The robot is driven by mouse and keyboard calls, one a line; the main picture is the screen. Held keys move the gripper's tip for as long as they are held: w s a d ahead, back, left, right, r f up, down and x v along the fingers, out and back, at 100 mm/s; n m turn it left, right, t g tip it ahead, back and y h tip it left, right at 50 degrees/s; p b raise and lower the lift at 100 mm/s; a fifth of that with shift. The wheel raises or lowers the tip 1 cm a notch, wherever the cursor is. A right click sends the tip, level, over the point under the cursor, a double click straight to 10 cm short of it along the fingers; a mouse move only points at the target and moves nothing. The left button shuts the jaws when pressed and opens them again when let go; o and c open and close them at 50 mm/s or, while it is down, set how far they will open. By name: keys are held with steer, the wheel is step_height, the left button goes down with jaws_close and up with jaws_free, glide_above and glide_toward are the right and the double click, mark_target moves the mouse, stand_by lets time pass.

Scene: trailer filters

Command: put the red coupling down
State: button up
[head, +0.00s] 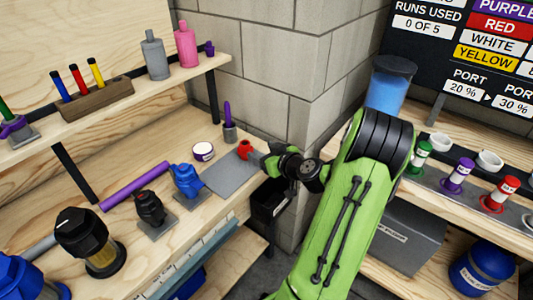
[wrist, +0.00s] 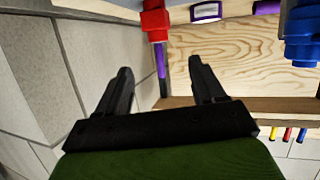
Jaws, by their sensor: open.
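The small red coupling (head: 245,149) stands on the lower wooden shelf, at the far end of a flat grey plate (head: 230,176). My gripper (head: 268,157) is just to its right in the head view, with my green arm reaching in from the lower right. In the wrist view the red coupling (wrist: 155,22) is at the top, beyond my gripper's two black fingers (wrist: 160,68). The fingers are spread with nothing between them. The red coupling looks apart from them. My gripper partly hides the shelf edge in the head view.
A blue fitting (head: 186,181) and a black fitting (head: 150,208) stand left of the plate. A white jar (head: 203,151) and a grey holder with a purple stick (head: 229,130) are behind it. A purple tube (head: 135,185) lies farther left. The block wall (head: 310,110) is close behind.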

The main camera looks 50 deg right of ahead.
steer(key=w+a+r+n+g+y, duration=0.1)
steer(key=a+r+n+g+y, duration=0.15)
steer(key=a, duration=0.85)
steer(key=a+r+n+g+y, duration=0.2)
steer(key=a+n+g, duration=0.1)
steer(key=a, duration=0.9)
steer(key=s+a+r+m+g, duration=0.1)
steer(key=s+a+r, duration=0.1)
steer(key=s+a, duration=0.3)
steer(key=s+a+r+m+g+h, duration=0.1)
steer(key=s+a, duration=0.4)
steer(key=s, duration=0.8)
step_height(320, 180, up, 2)
steer(key=shift+a+r+m+g, duration=0.1)
steer(key=shift+a+m+g, duration=0.2)
steer(key=shift+m, duration=0.35)
